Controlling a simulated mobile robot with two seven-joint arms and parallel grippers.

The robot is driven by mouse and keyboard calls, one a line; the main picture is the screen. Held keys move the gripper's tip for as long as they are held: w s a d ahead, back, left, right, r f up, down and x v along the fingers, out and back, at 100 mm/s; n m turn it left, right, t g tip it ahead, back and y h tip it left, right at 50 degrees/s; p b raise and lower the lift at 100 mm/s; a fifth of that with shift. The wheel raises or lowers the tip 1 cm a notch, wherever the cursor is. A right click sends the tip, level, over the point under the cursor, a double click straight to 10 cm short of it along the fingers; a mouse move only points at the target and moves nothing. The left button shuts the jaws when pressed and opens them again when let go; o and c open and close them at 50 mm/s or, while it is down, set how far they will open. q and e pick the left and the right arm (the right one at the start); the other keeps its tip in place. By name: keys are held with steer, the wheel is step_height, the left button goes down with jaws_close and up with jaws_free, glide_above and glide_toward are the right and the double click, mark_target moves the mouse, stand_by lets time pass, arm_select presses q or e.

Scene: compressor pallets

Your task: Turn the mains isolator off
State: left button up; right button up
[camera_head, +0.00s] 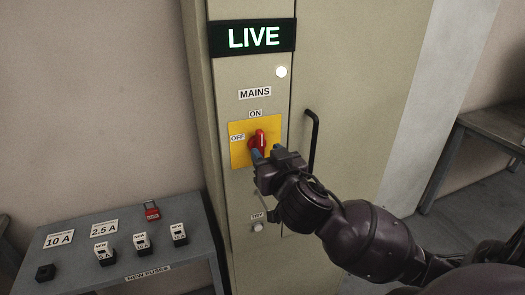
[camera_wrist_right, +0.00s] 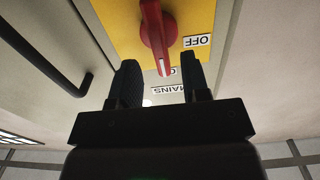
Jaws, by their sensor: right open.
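The mains isolator is a red rotary handle (camera_head: 258,141) on a yellow plate (camera_head: 238,155) on the cabinet's narrow front panel. The handle stands upright, toward the ON label (camera_head: 256,114); the OFF label (camera_head: 237,138) is at its left. A lit LIVE sign (camera_head: 253,38) is above. My right gripper (camera_head: 266,154) is open just in front of the handle's lower part. In the right wrist view the red handle (camera_wrist_right: 157,28) shows beyond and between the open fingers (camera_wrist_right: 160,82); I cannot tell whether they touch it. My left gripper is out of view.
A cabinet door handle (camera_head: 312,140) stands out right of the panel, close to my right arm. A grey table (camera_head: 84,275) at the lower left bears several new fuses and a red padlock (camera_head: 152,210). A white lamp (camera_head: 281,72) glows below the sign.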

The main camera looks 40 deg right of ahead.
mark_target(259, 147)
steer(key=shift+x, duration=1.5)
jaws_close()
